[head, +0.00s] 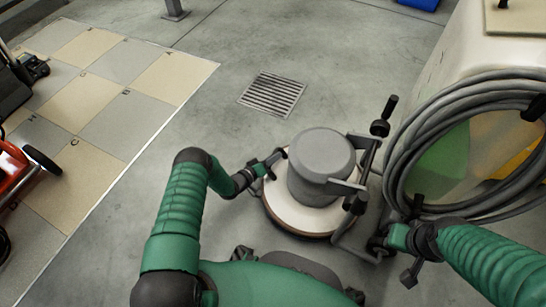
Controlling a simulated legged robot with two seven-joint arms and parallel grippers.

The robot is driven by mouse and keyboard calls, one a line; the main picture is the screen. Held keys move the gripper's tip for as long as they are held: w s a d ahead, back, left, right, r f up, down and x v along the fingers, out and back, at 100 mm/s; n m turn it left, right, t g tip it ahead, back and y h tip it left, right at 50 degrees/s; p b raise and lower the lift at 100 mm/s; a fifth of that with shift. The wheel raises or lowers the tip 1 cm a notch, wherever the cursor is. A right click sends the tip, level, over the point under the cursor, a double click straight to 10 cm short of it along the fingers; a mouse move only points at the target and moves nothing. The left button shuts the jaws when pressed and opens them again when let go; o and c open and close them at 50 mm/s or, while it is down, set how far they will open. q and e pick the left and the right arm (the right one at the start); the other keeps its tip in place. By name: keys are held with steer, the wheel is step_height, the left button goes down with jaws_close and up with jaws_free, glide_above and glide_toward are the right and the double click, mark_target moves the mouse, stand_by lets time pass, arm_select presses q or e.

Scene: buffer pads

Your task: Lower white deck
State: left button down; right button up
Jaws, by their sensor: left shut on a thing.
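The white deck (292,214) is a round disc with a brown lower rim, under a grey cylindrical motor housing (321,160). It is in the middle of the head view, in front of me. I cannot tell whether its rim touches the floor. My left gripper (271,164) is at the deck's left edge, next to the motor housing, and is shut on the deck. Its fingertips are small and dark.
A pale tank with a coiled grey hose (398,168) stands close on the right. A floor drain grate (272,94) lies beyond the deck. Beige and grey pads (88,175) cover the floor at left, with a red wheeled machine (14,170) at the edge. Concrete between is clear.

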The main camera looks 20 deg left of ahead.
arm_select(q)
steer(key=shift+d+f, duration=0.1)
steer(key=shift+f, duration=0.1)
steer(key=c, duration=1.3)
jaws_free()
steer(key=shift+f, duration=0.15)
steer(key=shift+o, duration=0.2)
steer(key=p+v, duration=0.1)
steer(key=v, duration=0.1)
steer(key=p+v, duration=0.2)
steer(key=v, duration=0.1)
steer(key=r+p+v, duration=0.1)
steer(key=p+v, duration=0.1)
steer(key=f+p+v, duration=0.1)
steer(key=p+v, duration=0.2)
steer(key=v, duration=0.6)
steer(key=shift+s+p, duration=0.35)
steer(key=shift+s, duration=0.05)
steer(key=shift+a+r, duration=0.1)
steer(key=shift+a, duration=0.1)
